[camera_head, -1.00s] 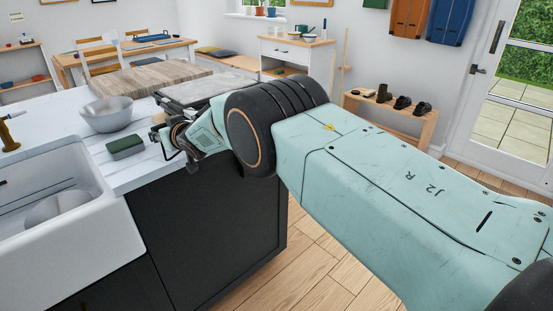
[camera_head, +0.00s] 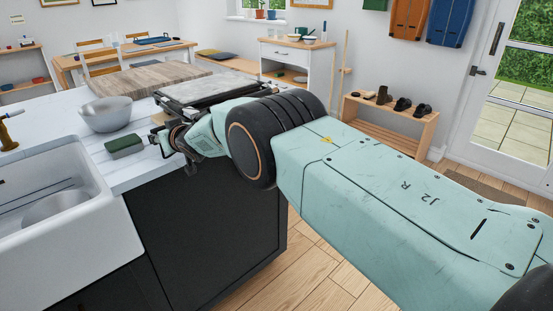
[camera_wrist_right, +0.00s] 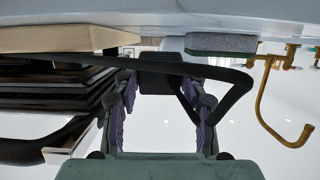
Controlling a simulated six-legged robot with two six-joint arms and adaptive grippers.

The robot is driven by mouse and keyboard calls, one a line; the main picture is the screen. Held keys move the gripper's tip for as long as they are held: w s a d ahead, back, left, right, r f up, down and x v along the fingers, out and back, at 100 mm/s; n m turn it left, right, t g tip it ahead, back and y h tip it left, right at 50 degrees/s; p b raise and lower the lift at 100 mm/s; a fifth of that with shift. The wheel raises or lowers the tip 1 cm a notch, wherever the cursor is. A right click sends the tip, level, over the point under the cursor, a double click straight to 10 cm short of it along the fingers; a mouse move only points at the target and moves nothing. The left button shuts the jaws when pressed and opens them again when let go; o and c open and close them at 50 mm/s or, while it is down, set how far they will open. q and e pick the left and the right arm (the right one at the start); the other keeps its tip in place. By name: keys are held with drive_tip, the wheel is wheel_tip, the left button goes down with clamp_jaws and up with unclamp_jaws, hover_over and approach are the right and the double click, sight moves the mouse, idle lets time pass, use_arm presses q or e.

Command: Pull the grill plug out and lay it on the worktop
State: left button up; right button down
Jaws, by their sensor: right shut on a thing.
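The grill (camera_head: 205,88), dark with a grey top plate, sits on the white worktop (camera_head: 62,112). My right gripper (camera_head: 168,141) is at the worktop's edge in front of the grill, small and partly hidden by its own wrist. In the right wrist view, which is upside down, my right gripper (camera_wrist_right: 163,88) is shut on a black block, the grill plug (camera_wrist_right: 160,70). A black cord (camera_wrist_right: 225,72) runs past the plug and loops down at the right. The grill's dark layers (camera_wrist_right: 55,88) show at the left. I cannot tell whether the plug still touches a socket. My left gripper is not in view.
A green-and-grey sponge (camera_head: 124,145) and a grey bowl (camera_head: 106,115) stand left of my right gripper. The white sink (camera_head: 85,232) and brass tap (camera_head: 8,135) are farther left. A wooden board (camera_head: 160,73) lies behind the grill. Bare worktop shows around the sponge.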

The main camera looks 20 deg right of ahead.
drive_tip(key=shift+f+b, duration=0.9)
drive_tip(key=shift+f, duration=0.2)
drive_tip(key=c, duration=0.7)
unclamp_jaws()
drive_tip(key=shift+o, duration=0.2)
drive_tip(key=v, duration=1.2)
